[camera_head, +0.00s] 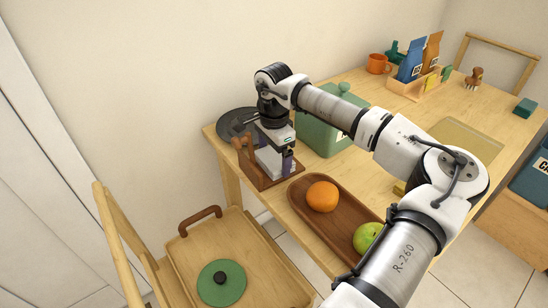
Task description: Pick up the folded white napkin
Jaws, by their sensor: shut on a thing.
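The folded white napkin (268,161) is in the brown wooden holder (249,160) near the left end of the table. My gripper (274,162) points down over the holder, with a dark purple finger beside the napkin. It is shut on the napkin. The gripper body hides the napkin's top and part of the holder. I cannot tell whether the napkin is clear of the holder's base.
A green canister (326,134) stands close on the right, with a dark round plate (238,122) behind. A brown tray (302,206) with an orange (322,196) and a green apple (367,238) lies in front. A lower wooden cart (265,262) carries a green lid (222,283).

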